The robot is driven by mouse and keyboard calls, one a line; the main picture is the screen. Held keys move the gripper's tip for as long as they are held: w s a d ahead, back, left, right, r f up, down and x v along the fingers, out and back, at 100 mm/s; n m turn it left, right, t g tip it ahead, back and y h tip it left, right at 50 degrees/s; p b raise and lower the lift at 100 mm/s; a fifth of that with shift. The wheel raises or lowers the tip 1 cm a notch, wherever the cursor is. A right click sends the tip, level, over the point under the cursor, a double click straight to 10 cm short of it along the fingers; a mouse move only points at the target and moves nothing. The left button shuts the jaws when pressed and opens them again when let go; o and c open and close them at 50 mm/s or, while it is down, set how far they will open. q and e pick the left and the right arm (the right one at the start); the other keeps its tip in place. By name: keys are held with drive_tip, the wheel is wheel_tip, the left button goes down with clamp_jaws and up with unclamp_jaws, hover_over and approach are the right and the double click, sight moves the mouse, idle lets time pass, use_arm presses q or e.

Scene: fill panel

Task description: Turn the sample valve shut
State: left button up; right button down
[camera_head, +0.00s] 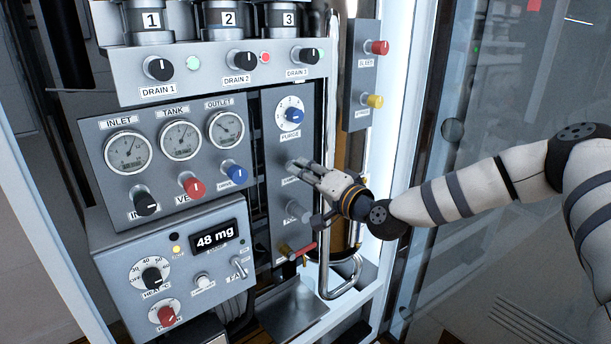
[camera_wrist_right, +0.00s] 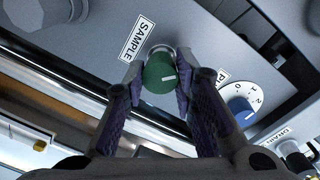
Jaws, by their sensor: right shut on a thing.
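My right gripper (camera_wrist_right: 163,72) is shut on this knob, one finger on each side. In the head view my right gripper (camera_head: 302,174) reaches in from the right to the narrow grey panel, below the blue PURGE dial (camera_head: 292,114). The gripper hides the green knob there. My left gripper is not in view.
A bent metal pipe (camera_head: 325,262) runs close beside my right wrist. A red-handled lever (camera_head: 301,250) sits below. Gauges and knobs fill the panel (camera_head: 95,165) on the left. A red knob (camera_head: 379,47) and a yellow knob (camera_head: 375,101) stick out at upper right.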

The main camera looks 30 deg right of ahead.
drive_tip(key=m, duration=0.2)
drive_tip(key=m+b, duration=0.1)
drive_tip(key=m, duration=0.1)
drive_tip(key=shift+f, duration=0.35)
drive_tip(key=m+b, duration=0.1)
drive_tip(key=m, duration=0.2)
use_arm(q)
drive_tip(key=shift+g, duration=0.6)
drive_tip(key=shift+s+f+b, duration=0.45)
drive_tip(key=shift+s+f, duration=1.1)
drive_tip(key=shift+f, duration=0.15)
use_arm(e)
drive_tip(key=shift+r+m+y, duration=0.1)
drive_tip(key=shift+m+y, duration=0.2)
drive_tip(key=shift+m, duration=0.5)
drive_tip(key=shift+a+r, duration=0.1)
drive_tip(key=c, duration=1.3)
unclamp_jaws()
drive_tip(key=shift+r, duration=0.1)
drive_tip(key=s+d, duration=0.1)
drive_tip(key=s, duration=1.1)
drive_tip(key=shift+r, duration=0.25)
